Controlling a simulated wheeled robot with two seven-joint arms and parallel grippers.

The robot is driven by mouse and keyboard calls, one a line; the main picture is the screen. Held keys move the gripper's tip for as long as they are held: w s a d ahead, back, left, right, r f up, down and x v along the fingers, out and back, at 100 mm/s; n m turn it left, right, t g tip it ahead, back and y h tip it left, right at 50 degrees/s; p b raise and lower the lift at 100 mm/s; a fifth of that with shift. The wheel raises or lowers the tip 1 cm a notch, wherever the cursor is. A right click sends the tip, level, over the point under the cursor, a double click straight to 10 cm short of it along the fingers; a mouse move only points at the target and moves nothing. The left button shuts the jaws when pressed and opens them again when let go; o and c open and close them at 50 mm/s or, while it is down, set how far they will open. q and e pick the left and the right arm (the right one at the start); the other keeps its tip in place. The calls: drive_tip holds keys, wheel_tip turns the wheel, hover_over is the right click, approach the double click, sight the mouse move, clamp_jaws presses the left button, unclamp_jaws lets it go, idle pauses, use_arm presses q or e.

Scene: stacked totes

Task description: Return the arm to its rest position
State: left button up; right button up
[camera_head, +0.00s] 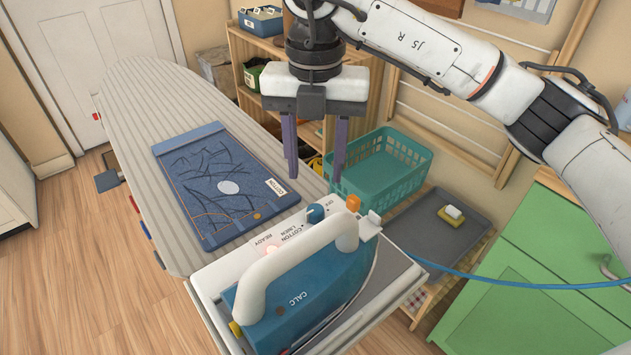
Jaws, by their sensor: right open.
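My right arm comes in from the right, and its gripper (314,165) hangs pointing down above the right edge of the ironing board. Its two purple-grey fingers are apart with nothing between them. A blue iron (318,282) with a white handle stands on the rest at the near end of the board, below and in front of the gripper. A red light glows beside its handle. A folded denim piece (205,165) with a COTTON label lies flat on the striped ironing board (140,95), left of the gripper. My left gripper is not in view.
A teal basket (385,190) stands behind and right of the gripper. A grey tray (425,228) holds a yellow sponge (451,217). A wooden shelf (262,52) stands at the back. A green cabinet (530,275) is at right. A blue cord (520,284) runs from the iron toward the right.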

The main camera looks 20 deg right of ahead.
drive_tip(key=shift+r, duration=0.8)
